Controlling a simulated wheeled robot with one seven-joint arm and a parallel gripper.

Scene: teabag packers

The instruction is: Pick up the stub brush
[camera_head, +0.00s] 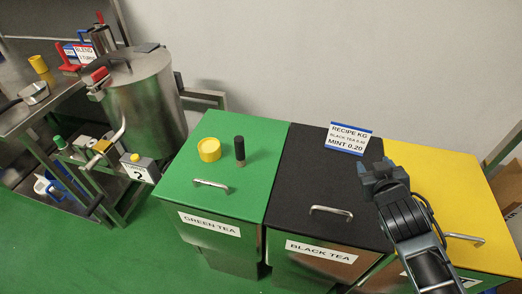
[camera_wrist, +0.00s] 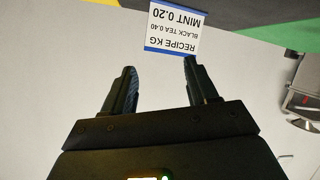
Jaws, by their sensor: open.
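The stub brush appears to be the short upright black cylinder with a brownish lower end (camera_head: 239,150), standing on the green lid of the green tea bin (camera_head: 170,185). It is not seen in the wrist view. My gripper (camera_head: 378,172) is above the right side of the black lid, well to the right of the brush and apart from it. In the wrist view my gripper (camera_wrist: 160,75) has its two fingers spread with nothing between them.
A yellow round piece (camera_head: 209,149) stands just left of the brush. A recipe card (camera_head: 348,139) is at the back of the black tea bin (camera_head: 320,195); it also shows in the wrist view (camera_wrist: 172,30). A yellow-lidded bin (camera_head: 460,200) is at right, a steel drum (camera_head: 145,100) at left.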

